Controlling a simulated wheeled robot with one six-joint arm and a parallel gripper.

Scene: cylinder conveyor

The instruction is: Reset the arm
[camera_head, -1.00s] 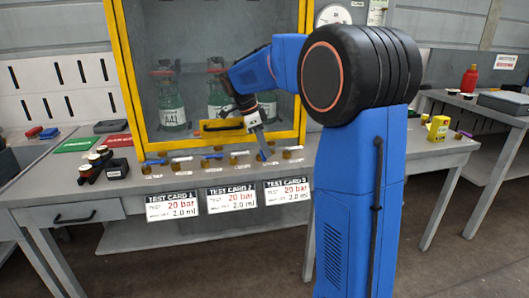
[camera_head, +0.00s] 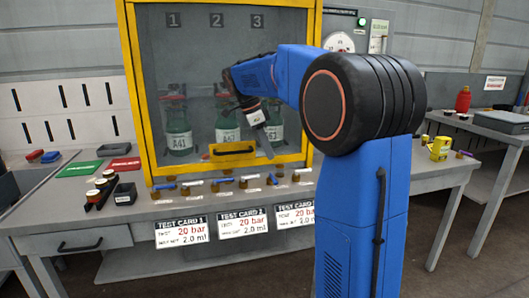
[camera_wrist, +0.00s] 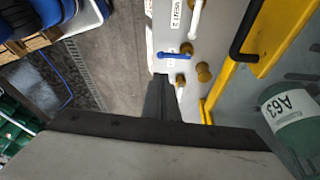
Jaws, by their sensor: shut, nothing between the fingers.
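My gripper (camera_head: 269,154) is shut and empty. It hangs from my blue arm in front of the yellow-framed cabinet, above the row of valves on the bench edge. In the wrist view, its dark fingers (camera_wrist: 161,90) are together, close in the picture to a valve with a blue lever (camera_wrist: 175,55). I cannot tell the exact gap, but the head view shows the fingertips above the valve row. A white lever (camera_wrist: 195,18) is beyond the blue one.
Green bottles (camera_head: 177,130) stand behind the cabinet front, which has a yellow handle plate (camera_head: 233,148). Test cards (camera_head: 182,230) hang along the bench front. A yellow container (camera_head: 439,149) stands right.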

